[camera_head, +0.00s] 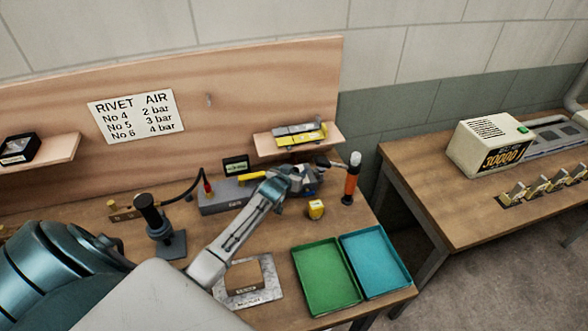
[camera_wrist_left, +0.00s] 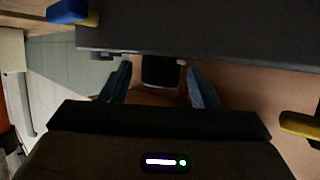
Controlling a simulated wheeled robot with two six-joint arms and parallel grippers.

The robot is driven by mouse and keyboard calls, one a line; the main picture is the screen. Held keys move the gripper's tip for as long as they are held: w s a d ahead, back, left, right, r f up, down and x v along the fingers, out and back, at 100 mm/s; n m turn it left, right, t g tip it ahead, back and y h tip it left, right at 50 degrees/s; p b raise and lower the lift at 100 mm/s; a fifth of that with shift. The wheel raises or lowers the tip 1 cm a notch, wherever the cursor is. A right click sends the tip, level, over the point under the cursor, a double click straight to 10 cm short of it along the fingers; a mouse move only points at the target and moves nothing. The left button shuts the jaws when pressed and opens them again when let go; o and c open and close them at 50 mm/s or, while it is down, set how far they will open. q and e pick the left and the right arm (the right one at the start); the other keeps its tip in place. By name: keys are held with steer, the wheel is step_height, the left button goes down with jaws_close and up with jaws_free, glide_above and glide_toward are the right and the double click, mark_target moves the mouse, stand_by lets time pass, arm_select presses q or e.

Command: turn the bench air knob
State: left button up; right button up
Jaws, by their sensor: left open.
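The long grey bench air box (camera_head: 222,196) sits on the wooden bench against the plywood back panel, with a small dark display (camera_head: 236,166) above it. My left gripper (camera_head: 310,184) is at the right end of this box. In the left wrist view its two fingers (camera_wrist_left: 160,86) are open, one on each side of a short dark knob (camera_wrist_left: 162,72) below the edge of a dark grey body (camera_wrist_left: 200,40). I cannot tell whether the fingers touch the knob. In the head view the gripper hides the knob. My right gripper is not in view.
A yellow block (camera_head: 316,208) and an orange cylinder (camera_head: 351,180) stand close to the gripper. Green (camera_head: 301,252) and blue (camera_head: 349,241) trays lie at the front right. A black stand (camera_head: 160,225) is left of my arm. A shelf (camera_head: 265,146) holds tools above.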

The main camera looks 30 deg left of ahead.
arm_select(q)
steer(key=shift+w+f, duration=0.15)
steer(key=shift+w, duration=0.1)
steer(key=c, duration=1)
steer(key=shift+o, duration=0.2)
steer(key=shift+f+n+y+b, duration=0.1)
steer(key=shift+n+y+b, duration=0.2)
steer(key=shift+b, duration=0.05)
steer(key=shift+n+g+y, duration=0.4)
steer(key=shift+y, duration=0.1)
steer(key=o, duration=0.8)
steer(key=shift+o, duration=0.8)
